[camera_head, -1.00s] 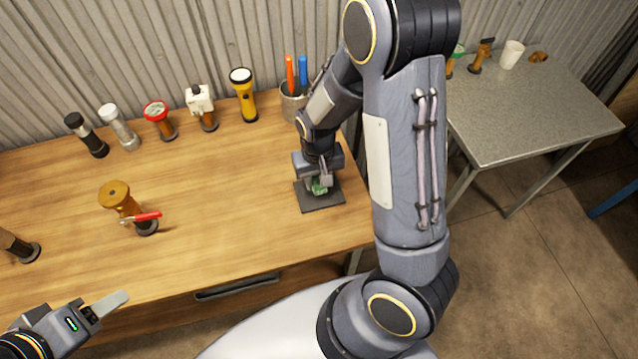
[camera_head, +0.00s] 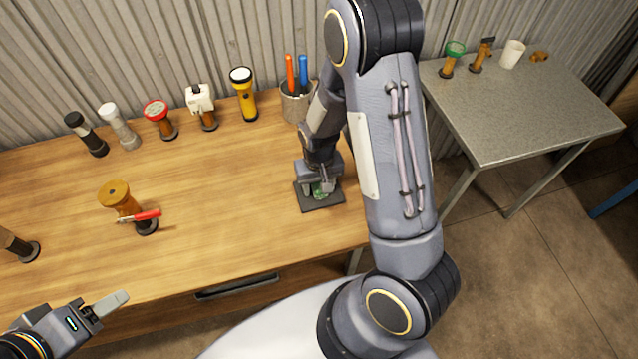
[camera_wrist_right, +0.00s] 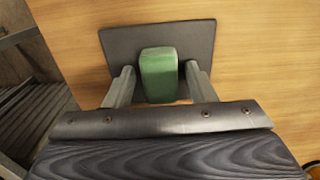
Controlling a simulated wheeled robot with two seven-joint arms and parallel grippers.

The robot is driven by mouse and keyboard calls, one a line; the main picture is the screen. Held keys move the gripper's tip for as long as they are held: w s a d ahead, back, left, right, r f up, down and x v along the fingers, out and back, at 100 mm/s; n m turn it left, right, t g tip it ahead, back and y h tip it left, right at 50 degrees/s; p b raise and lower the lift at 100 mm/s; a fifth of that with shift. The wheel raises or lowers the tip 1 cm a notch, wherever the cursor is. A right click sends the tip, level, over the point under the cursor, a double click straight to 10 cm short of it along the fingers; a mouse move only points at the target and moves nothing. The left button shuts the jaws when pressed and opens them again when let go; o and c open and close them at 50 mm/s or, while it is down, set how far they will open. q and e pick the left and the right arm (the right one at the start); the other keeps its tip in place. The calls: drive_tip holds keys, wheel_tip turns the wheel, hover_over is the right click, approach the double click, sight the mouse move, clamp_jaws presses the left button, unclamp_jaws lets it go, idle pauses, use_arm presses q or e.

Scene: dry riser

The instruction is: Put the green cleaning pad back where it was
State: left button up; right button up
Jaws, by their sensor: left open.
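The green cleaning pad (camera_wrist_right: 158,75) rests on a dark square mat (camera_wrist_right: 115,42) in the right wrist view. In the head view the pad (camera_head: 322,191) is partly hidden by my right gripper, and the mat (camera_head: 322,205) lies near the table's right edge. My right gripper (camera_wrist_right: 159,72) is open, with one finger on each side of the pad and a narrow gap at both sides. In the head view that gripper (camera_head: 320,186) points down over the mat. My left gripper (camera_head: 104,306) is open and empty at the lower left, off the table's front edge.
A brown fitting with a red lever (camera_head: 125,205) stands left of centre. A metal side table (camera_head: 510,105) is at right. The table's middle is clear.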

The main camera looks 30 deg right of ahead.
sight(319, 185)
wheel_tip(319, 185, up, 12)
drive_tip(key=s+a+r+t+y, duration=0.1)
drive_tip(key=s+r+t, duration=0.1)
drive_tip(key=s+r, duration=0.2)
drive_tip(key=s+a+r+t+y, duration=0.1)
drive_tip(key=s+r, duration=0.4)
drive_tip(key=s, duration=0.2)
drive_tip(key=s+a+r+n+t+y, duration=0.1)
drive_tip(key=s+a+r+t, duration=0.1)
drive_tip(key=s+r, duration=0.2)
drive_tip(key=shift+s+r+t+y+p, duration=0.15)
drive_tip(key=shift+s+y+p, duration=0.05)
drive_tip(key=shift+s, duration=0.25)
drive_tip(key=shift+s+r+t+y+p, duration=0.15)
drive_tip(key=shift+s+y, duration=0.05)
drive_tip(key=shift+s, duration=0.25)
